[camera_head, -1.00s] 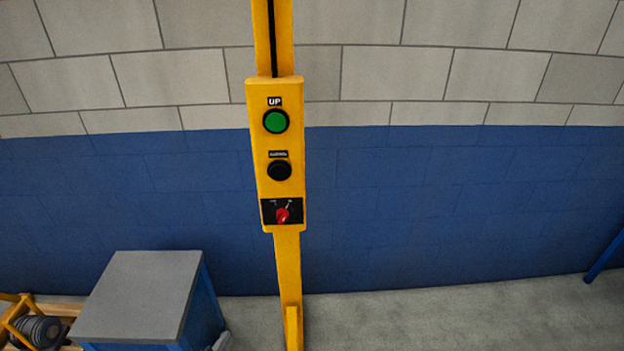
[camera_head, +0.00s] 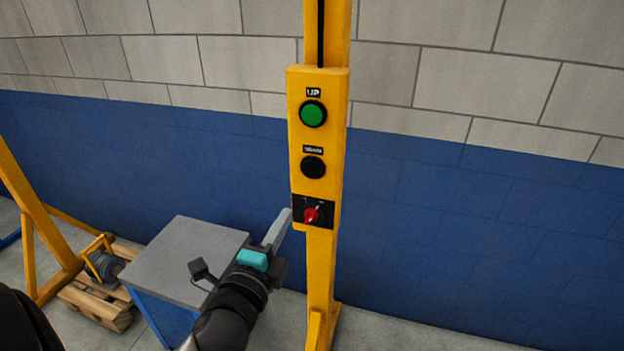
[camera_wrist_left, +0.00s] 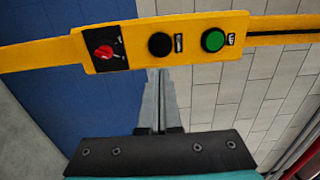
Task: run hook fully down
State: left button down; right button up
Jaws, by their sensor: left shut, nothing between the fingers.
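A yellow control box (camera_head: 332,140) is fixed to a yellow post (camera_head: 320,262). It carries a green button (camera_head: 313,114) marked UP, a black button (camera_head: 313,167) below it with a label too small to read, and a red rotary switch (camera_head: 311,215) at the bottom. My left gripper (camera_head: 284,220) is shut and empty, its tips at the lower left of the box in the head view. In the left wrist view, the shut fingers (camera_wrist_left: 158,78) point towards the black button (camera_wrist_left: 160,44); contact cannot be told. The hook is not in view.
A grey-topped blue cabinet (camera_head: 185,255) stands left of the post, behind my left arm. A wooden pallet (camera_head: 98,300) with a dark coiled item (camera_head: 104,265) and a yellow frame (camera_head: 40,225) are further left. The floor right of the post is clear.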

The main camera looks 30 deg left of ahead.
pick_arm(q)
jog(key=p, duration=0.2)
send_near(312, 171)
jog(key=x, duration=0.7)
pick_arm(e)
jog(key=shift+a+r, duration=0.15)
jog(key=shift+r, duration=0.8)
